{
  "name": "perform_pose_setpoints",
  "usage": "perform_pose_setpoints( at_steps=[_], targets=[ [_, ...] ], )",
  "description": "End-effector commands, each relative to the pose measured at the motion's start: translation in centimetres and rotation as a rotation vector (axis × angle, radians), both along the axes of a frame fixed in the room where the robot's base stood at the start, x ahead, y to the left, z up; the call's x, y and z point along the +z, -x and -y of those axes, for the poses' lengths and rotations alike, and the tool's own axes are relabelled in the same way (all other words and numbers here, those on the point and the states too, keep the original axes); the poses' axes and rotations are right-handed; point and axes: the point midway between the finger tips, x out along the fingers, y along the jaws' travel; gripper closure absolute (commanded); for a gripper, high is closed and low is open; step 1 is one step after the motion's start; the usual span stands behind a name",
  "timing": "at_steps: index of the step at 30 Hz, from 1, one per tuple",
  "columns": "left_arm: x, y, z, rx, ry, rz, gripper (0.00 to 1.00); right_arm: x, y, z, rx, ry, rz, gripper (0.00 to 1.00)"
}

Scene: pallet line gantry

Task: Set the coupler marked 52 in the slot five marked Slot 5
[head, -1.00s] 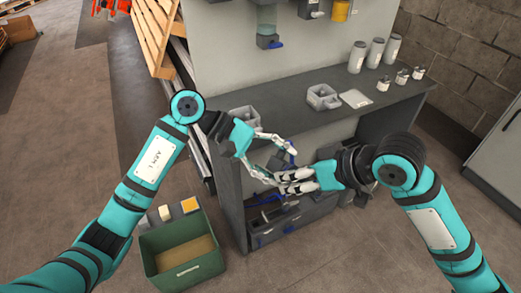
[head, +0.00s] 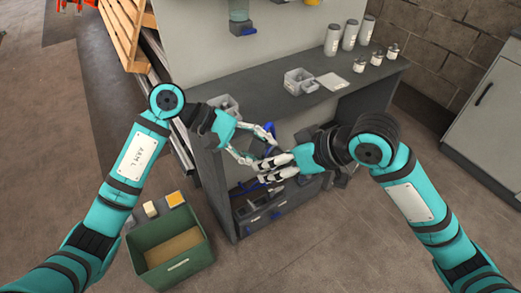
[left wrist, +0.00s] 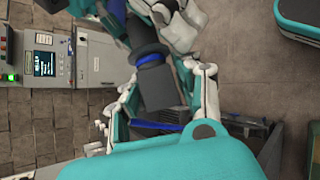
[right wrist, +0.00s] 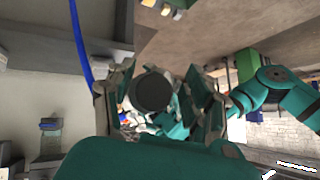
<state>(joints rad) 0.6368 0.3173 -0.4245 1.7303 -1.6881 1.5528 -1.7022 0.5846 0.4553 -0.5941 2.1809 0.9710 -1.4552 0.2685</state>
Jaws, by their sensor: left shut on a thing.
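My left gripper (head: 253,150) is shut on a dark grey, round-bodied part with a blue band, which I take to be the coupler (left wrist: 152,72). It is held in front of the bench, and no number on it is readable. In the right wrist view the coupler's round dark end (right wrist: 152,92) faces the camera, between the spread fingers. My right gripper (head: 268,168) is open close beside the left one; whether its fingers touch the coupler I cannot tell. No Slot 5 marking is legible in any view.
A grey bench (head: 255,97) stands behind the grippers, with a grey container (head: 300,82) and several canisters on top. Grey drawers or bins with blue parts (head: 262,212) sit below. A green box (head: 172,262) stands on the floor at left.

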Motion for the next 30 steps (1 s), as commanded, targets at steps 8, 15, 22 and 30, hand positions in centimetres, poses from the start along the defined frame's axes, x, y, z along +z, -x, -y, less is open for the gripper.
perform_pose_setpoints(
  at_steps=[8, 15, 22, 30],
  targets=[
    [-0.1, 0.0, 0.0, -0.001, -0.002, -0.002, 1.00, 0.1, -0.1, 0.1, -0.003, -0.001, 0.003, 0.33],
    [-0.2, 0.1, -0.1, -0.002, -0.004, -0.002, 1.00, 1.0, 0.1, 0.9, -0.006, 0.000, 0.007, 0.33],
    [-0.2, 0.1, -0.1, -0.003, -0.005, -0.003, 1.00, 4.1, 1.6, 3.9, -0.007, 0.002, 0.008, 0.33],
    [-0.2, 0.1, -0.1, -0.003, -0.005, -0.003, 1.00, 7.5, 3.3, 7.0, -0.005, 0.000, 0.005, 0.33]
  ],
)
